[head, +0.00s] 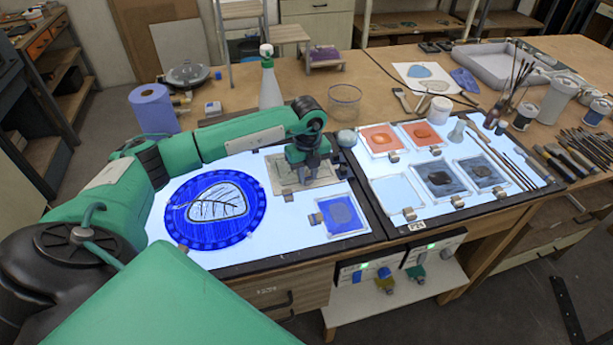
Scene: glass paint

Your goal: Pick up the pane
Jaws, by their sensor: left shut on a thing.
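My left gripper (309,176) comes in from the left and points down at the back right of the left light panel. It is shut on a small tan-grey pane (280,174) with dark line marks, and the gripper and wrist hide part of that pane. I cannot tell whether the pane is lifted or still touches the panel. A blue square pane (346,226) with a grey patch lies just in front and to the right. A round blue pane (181,226) with a white leaf shape lies to the left, below my forearm. My right gripper is not in view.
The right light panel (407,226) holds orange panes (378,147), dark grey panes (440,187), brushes and small clips. A spray bottle (270,88), a glass jar (344,100) and a blue paper roll (153,108) stand behind. Tools crowd the far right.

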